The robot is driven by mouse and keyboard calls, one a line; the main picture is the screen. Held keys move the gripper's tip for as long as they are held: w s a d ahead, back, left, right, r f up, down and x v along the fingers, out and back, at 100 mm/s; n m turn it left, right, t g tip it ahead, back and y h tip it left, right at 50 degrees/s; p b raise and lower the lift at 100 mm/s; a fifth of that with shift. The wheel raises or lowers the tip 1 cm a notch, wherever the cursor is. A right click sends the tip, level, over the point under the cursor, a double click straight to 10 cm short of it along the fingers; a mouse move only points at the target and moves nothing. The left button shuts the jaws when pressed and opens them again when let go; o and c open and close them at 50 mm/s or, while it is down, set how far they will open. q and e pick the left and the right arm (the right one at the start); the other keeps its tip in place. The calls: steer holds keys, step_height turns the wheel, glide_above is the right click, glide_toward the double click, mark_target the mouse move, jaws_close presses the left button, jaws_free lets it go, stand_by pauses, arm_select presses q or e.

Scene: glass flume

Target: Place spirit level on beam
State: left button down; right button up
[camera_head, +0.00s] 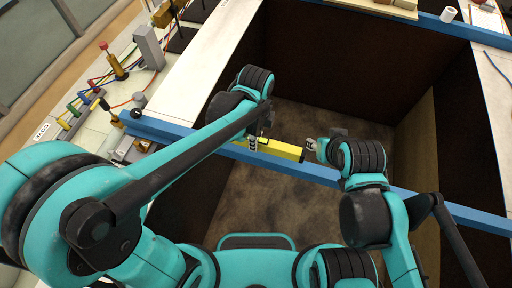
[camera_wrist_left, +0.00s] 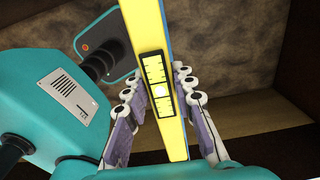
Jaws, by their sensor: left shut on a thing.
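The yellow spirit level (camera_head: 280,149) lies lengthwise along the near blue beam (camera_head: 325,176). In the left wrist view the level (camera_wrist_left: 168,125) runs between the fingers, its vial panel facing the camera. A blue strip shows along its right edge there. My left gripper (camera_head: 254,142) is shut on the level; its fingers also show in the left wrist view (camera_wrist_left: 160,103). I cannot tell whether the level touches the beam. My right gripper (camera_head: 311,146) is just beyond the level's right end; its jaw opening is too small to judge.
The beam spans a deep, dark-walled flume with a brown floor (camera_head: 262,205). Another blue beam (camera_head: 430,27) crosses the far side. The left ledge holds coloured cables, a grey block (camera_head: 148,46) and a red-topped fitting (camera_head: 112,64).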

arm_select(q)
step_height(320, 180, down, 4)
steer(key=b, duration=0.3)
steer(key=shift+f, duration=0.1)
steer(key=c, duration=1.3)
jaws_free()
steer(key=shift+o, duration=0.2)
